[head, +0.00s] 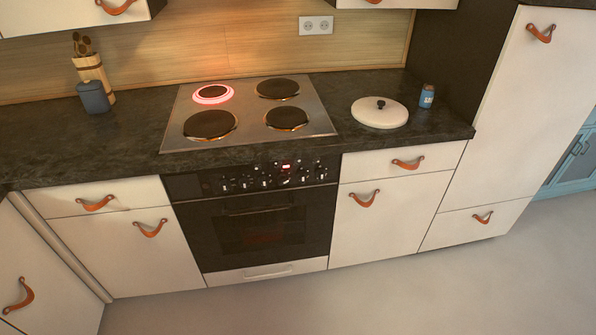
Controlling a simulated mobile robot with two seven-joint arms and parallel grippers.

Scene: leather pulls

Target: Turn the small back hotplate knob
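The hob (247,137) is a steel plate with two front and two back hotplates set in the dark counter. The small back hotplate (213,92) is at the back left, with a glowing red ring around it. The other back hotplate (277,89) is dark and looks larger. Below the hob, the black oven front has a control panel (213,178) with a row of small knobs (265,182) and a lit red display (286,166). The knob markings are too small to read, so I cannot tell which knob belongs to which hotplate. Neither of my grippers is in view.
A round white lid (380,112) and a blue jar (427,96) are on the counter to the right. A dark blue pot (93,97) and a utensil holder (92,72) stand at the left. The floor (400,290) in front of the oven is clear.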

